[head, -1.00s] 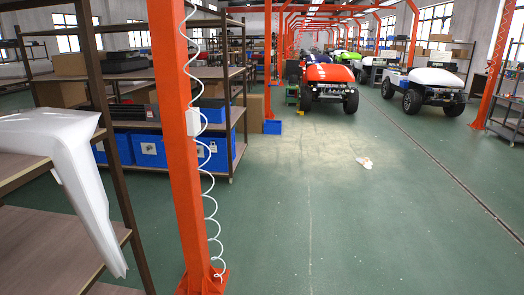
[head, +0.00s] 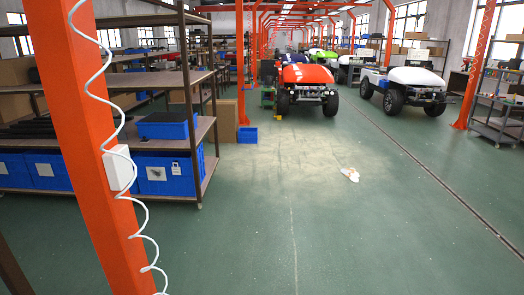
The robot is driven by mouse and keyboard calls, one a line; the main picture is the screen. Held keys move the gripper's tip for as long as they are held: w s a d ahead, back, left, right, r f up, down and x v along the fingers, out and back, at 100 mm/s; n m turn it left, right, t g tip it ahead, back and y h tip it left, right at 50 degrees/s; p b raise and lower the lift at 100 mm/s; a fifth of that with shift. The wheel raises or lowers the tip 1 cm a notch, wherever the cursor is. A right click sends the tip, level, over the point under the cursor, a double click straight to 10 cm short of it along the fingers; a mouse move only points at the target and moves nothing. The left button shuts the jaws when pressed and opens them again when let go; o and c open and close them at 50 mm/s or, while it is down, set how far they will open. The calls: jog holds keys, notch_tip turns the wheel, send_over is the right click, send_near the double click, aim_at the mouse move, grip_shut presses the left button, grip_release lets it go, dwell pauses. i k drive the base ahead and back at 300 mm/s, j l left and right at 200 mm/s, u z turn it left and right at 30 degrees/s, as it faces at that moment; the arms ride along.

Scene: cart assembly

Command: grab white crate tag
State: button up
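Several blue crates stand on the low shelf of a rack at the left. The right-most blue crate (head: 180,182) has a white tag (head: 156,173) on its front. Another blue crate (head: 60,183) to its left also carries a white tag (head: 43,170). The orange post hides part of this row of crates. A further blue crate (head: 160,127) sits on the shelf above, and I see no tag on it. My gripper is not in view.
An orange post (head: 75,110) with a white box (head: 119,168) and a coiled white cable stands close at left. A small blue bin (head: 247,136) and white scrap (head: 350,174) lie on the floor. Carts stand farther back. The green floor (head: 330,235) ahead is mostly open.

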aim_at(176, 170)
jog(key=i, duration=1.45)
jog(key=i+u, duration=0.25)
jog(key=i, duration=0.45)
jog(key=i+l+u, duration=0.2)
jog(key=i, duration=0.5)
jog(key=i+j+u, duration=0.15)
jog(key=i+u, duration=0.25)
jog(key=i, duration=0.15)
jog(key=i+u, duration=0.4)
jog(key=i+l+u, duration=0.25)
jog(key=i+u, duration=0.15)
jog(key=i, duration=0.2)
jog(key=i+j+u, duration=0.2)
jog(key=i+u, duration=0.8)
jog(key=i+l+u, duration=0.2)
jog(key=i+u, duration=0.3)
jog(key=i+j, duration=0.15)
jog(key=i, duration=0.45)
jog(key=i+j, duration=0.1)
jog(key=i, duration=0.45)
jog(key=z, duration=3.55)
jog(key=k+j, duration=0.05)
